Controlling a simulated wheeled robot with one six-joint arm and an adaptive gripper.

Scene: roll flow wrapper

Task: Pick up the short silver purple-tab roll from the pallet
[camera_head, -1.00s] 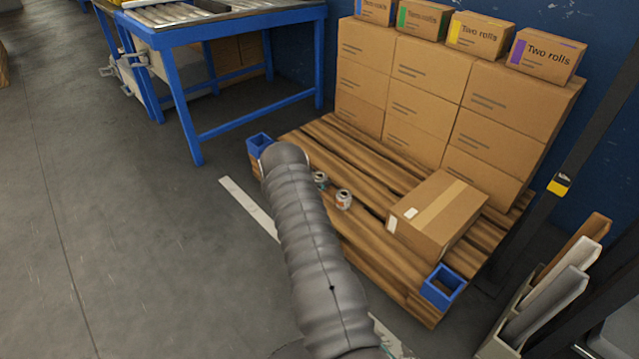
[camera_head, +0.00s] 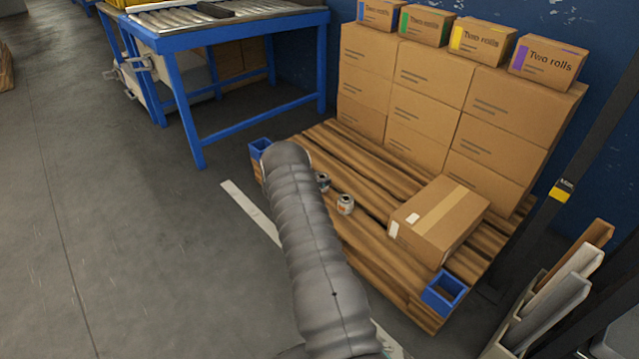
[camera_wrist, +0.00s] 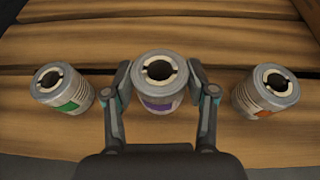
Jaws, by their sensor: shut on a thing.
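In the wrist view the short silver roll with the purple tab (camera_wrist: 159,84) stands upright between the two fingers of my gripper (camera_wrist: 160,90). The fingers are shut on its sides. A silver roll with a green tab (camera_wrist: 63,88) stands to its left, and one with an orange tab (camera_wrist: 266,90) to its right, both apart from the fingers. All are over the wooden pallet (camera_wrist: 160,23). I cannot tell whether the held roll touches the boards. In the head view my grey arm hides the gripper and the held roll. Two small rolls show right of the arm, one (camera_head: 345,204) in the clear.
A closed cardboard box (camera_head: 437,222) lies on the pallet (camera_head: 370,163) to the right. Stacked cartons (camera_head: 420,95) fill its back. Blue corner sockets (camera_head: 443,293) mark its corners. A blue roller table (camera_head: 190,100) stands left. Open floor (camera_head: 130,250) lies front left.

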